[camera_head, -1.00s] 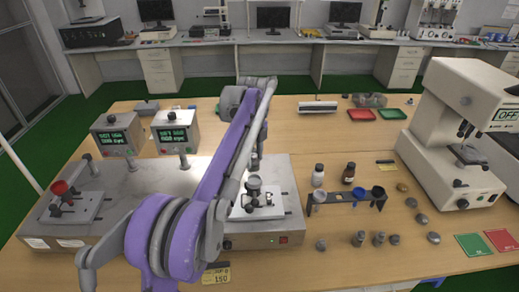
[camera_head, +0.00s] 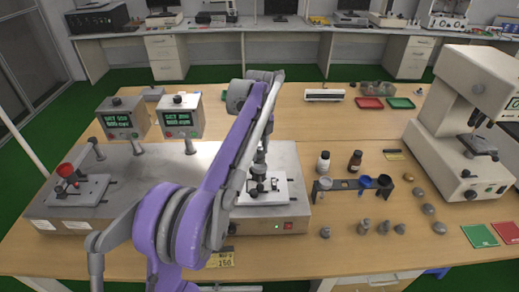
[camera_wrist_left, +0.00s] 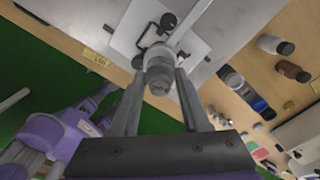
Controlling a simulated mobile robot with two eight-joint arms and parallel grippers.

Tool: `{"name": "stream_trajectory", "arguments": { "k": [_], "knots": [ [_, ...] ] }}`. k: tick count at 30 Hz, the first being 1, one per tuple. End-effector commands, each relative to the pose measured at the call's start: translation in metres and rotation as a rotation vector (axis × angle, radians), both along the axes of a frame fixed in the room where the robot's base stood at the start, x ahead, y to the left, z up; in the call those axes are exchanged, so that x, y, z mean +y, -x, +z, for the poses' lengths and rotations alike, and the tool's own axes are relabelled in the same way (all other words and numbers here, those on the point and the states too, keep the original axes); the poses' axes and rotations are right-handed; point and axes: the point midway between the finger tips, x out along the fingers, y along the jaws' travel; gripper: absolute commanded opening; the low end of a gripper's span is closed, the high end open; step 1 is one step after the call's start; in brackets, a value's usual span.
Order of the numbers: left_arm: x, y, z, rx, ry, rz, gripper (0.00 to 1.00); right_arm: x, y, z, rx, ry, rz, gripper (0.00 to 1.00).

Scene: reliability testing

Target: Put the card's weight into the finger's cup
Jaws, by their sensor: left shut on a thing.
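My left gripper (camera_head: 260,160) reaches down over the right-hand test station. In the left wrist view its two fingers (camera_wrist_left: 160,90) are shut on a small grey metal weight (camera_wrist_left: 161,77). The pale cup (camera_wrist_left: 157,54) of the finger shows right behind the weight, over the white plate (camera_head: 277,190). The weight overlaps the cup in that view; I cannot tell whether it is touching or inside it. The yellow card (camera_head: 221,259) reading 150 lies at the table's front edge. My right gripper is not in view.
A dark rack with cups (camera_head: 345,186) stands right of the station. Several small weights (camera_head: 364,227) and flat discs (camera_head: 428,209) lie in front and to the right. A microscope-like machine (camera_head: 455,130) stands at right.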

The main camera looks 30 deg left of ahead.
Motion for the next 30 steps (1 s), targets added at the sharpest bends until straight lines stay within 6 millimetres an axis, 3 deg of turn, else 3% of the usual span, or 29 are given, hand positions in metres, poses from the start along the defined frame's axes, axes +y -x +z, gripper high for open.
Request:
{"name": "stream_trajectory", "arguments": {
  "k": [30],
  "knots": [
    [0.000,0.000,-0.012,0.000,0.000,0.000,0.00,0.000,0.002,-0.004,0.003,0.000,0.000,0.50]
  ]
}}
